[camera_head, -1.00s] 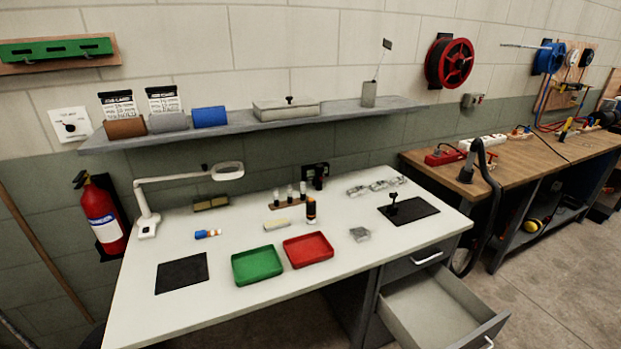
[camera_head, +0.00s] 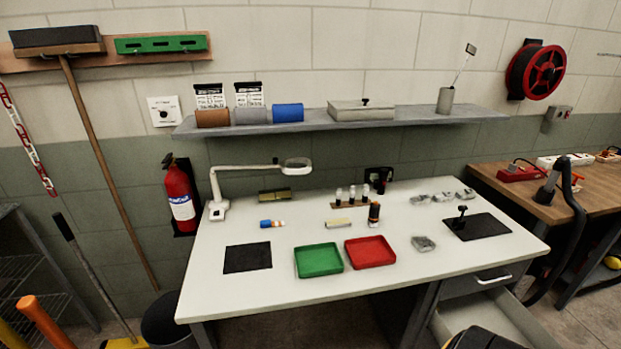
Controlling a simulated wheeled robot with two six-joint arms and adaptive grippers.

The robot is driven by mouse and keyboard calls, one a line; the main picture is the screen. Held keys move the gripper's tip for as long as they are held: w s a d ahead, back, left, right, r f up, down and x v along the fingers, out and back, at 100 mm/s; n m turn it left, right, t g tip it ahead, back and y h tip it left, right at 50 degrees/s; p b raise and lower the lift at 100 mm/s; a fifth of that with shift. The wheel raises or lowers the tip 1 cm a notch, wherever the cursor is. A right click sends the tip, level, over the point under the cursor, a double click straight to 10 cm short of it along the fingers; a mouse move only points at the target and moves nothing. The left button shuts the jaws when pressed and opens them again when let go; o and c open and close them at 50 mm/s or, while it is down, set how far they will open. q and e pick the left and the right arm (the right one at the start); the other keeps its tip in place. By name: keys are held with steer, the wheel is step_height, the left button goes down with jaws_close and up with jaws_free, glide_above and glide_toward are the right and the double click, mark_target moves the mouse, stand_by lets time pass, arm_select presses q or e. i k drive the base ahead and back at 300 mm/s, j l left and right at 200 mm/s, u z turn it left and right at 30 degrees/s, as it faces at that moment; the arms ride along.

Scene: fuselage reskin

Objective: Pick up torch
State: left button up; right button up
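A small black cylinder with an orange band, which looks like the torch (camera_head: 374,213), stands upright on the white workbench (camera_head: 300,232). It is just behind the red tray (camera_head: 370,252) and right of a small pale block (camera_head: 338,224).
A green tray (camera_head: 319,261) and black mats (camera_head: 248,257) lie on the bench. A lamp (camera_head: 217,208) stands at its left. Brooms and a bin stand left.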

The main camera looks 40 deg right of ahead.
mark_target(383, 172)
steer(key=k+l, duration=1)
steer(key=l, duration=0.15)
steer(key=u, duration=0.05)
